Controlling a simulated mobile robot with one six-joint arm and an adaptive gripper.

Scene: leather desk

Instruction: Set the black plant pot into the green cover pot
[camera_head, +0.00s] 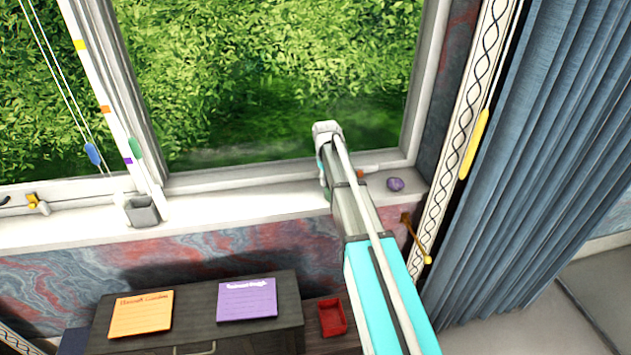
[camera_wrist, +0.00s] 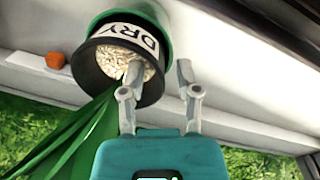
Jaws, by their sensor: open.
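In the wrist view the black plant pot (camera_wrist: 92,75) shows its open top with pale pebbles (camera_wrist: 115,58) and a white label reading DRY (camera_wrist: 132,42). Long green leaves (camera_wrist: 80,135) come from it. The green cover pot (camera_wrist: 157,12) shows around the black pot's far end; the black pot appears to be at least partly inside it, but the depth cannot be told. My gripper (camera_wrist: 158,72) is open and empty. One finger overlaps the black pot's rim in the picture; the other is beside it. Contact cannot be told. In the head view my arm hides both pots.
A white windowsill (camera_head: 250,207) runs below the window. On it are a grey square container (camera_head: 142,210), a purple stone (camera_head: 395,184) and a small orange block (camera_wrist: 53,61). A dark cabinet (camera_head: 200,285) with two cards and a red tray (camera_head: 332,317) are lower down. Blue curtains hang at right.

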